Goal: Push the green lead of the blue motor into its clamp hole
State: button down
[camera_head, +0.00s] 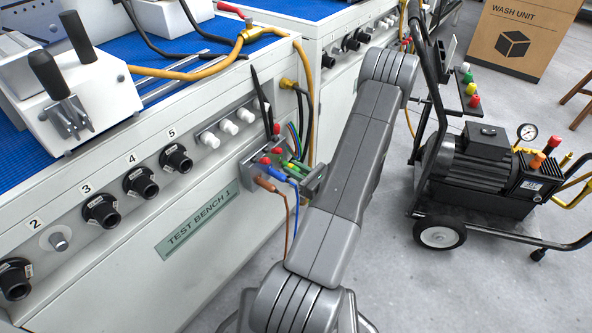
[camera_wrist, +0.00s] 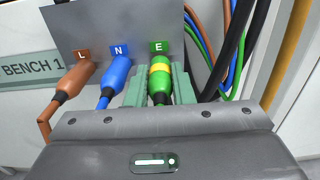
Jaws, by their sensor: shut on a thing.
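The green lead's plug (camera_wrist: 160,80), with a yellow band, points at the clamp position marked E on the grey clamp plate (camera_wrist: 90,25). My gripper (camera_wrist: 158,88) is shut on this plug, one finger on each side. The plug's tip is at the plate just below the E label; I cannot tell how deep it sits. The brown plug (camera_wrist: 77,78) is at L and the blue plug (camera_wrist: 117,73) is at N. In the head view the clamp box (camera_head: 258,172) is on the bench front, and the green plug (camera_head: 291,166) shows beside my gripper (camera_head: 304,178). No blue motor is identifiable.
Loose brown, blue and green wires (camera_wrist: 225,45) hang right of the clamp, beside black and yellow hoses. Test bench 1 (camera_head: 150,290) has several black ports along its front. A wheeled pump cart (camera_head: 480,180) stands to the right on open floor.

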jog(key=shift+w+a, duration=0.4)
jog(key=shift+a, duration=0.1)
dwell(0.7)
jog(key=c, duration=1.2)
grip_release()
jog(key=shift+o, duration=0.2)
jog(key=shift+b+v, duration=0.45)
jog(key=shift+v, duration=3)
jog(key=shift+a, duration=0.15)
jog(key=x, duration=0.6)
jog(key=shift+w+a+p, duration=0.25)
jog(key=shift+p, duration=0.05)
jog(key=shift+s+d, duration=0.1)
